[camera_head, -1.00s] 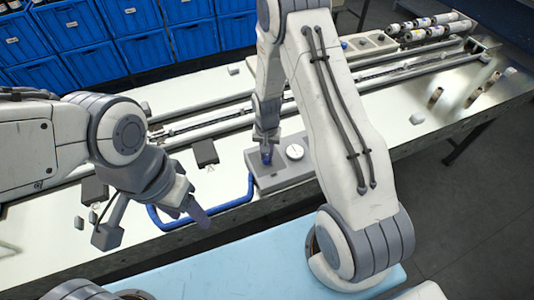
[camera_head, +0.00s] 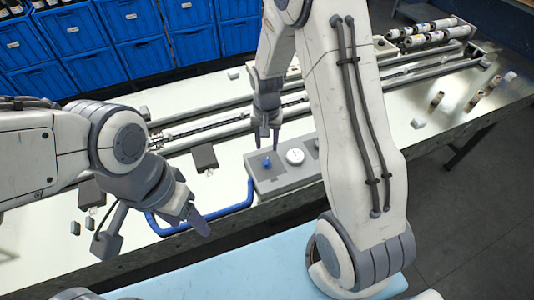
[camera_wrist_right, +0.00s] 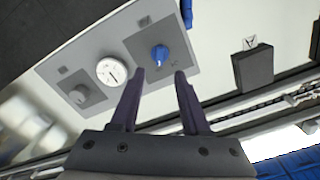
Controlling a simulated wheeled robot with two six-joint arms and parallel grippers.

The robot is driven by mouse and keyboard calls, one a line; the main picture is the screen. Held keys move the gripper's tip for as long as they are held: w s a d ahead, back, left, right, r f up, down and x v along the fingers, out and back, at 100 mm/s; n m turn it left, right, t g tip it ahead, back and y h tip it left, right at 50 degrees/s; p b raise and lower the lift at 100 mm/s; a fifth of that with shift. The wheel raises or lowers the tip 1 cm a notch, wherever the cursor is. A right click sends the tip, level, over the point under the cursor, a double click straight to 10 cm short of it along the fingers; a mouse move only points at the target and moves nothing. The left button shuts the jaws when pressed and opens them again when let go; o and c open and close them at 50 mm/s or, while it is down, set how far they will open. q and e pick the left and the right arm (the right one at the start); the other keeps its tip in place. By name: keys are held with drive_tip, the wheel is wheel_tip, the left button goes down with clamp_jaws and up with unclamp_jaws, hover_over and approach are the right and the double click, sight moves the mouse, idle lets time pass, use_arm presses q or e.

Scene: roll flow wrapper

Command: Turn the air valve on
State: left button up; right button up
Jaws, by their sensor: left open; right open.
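The air valve is a small blue knob (camera_head: 267,163) on a dark square plate of a grey panel (camera_head: 285,181) at the front of the bench. In the right wrist view the blue knob (camera_wrist_right: 160,53) shows beyond the fingertips, with a gap between. My right gripper (camera_head: 267,145) is open and empty, above and just behind the knob; its two fingers (camera_wrist_right: 159,75) are spread in the wrist view. A round white gauge (camera_head: 295,156) is beside the knob. My left gripper (camera_head: 203,225) is at the left, near the bench's front edge, apart from the panel; it holds nothing visible.
A blue hose (camera_head: 220,212) runs from the panel to the left along the bench. A dark block (camera_head: 204,157) lies left of the panel. Long rails cross the bench behind. Blue bins (camera_head: 130,35) line the back.

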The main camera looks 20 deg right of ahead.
use_arm(q)
drive_tip(key=shift+f, duration=0.25)
use_arm(e)
drive_tip(key=shift+r, duration=1.35)
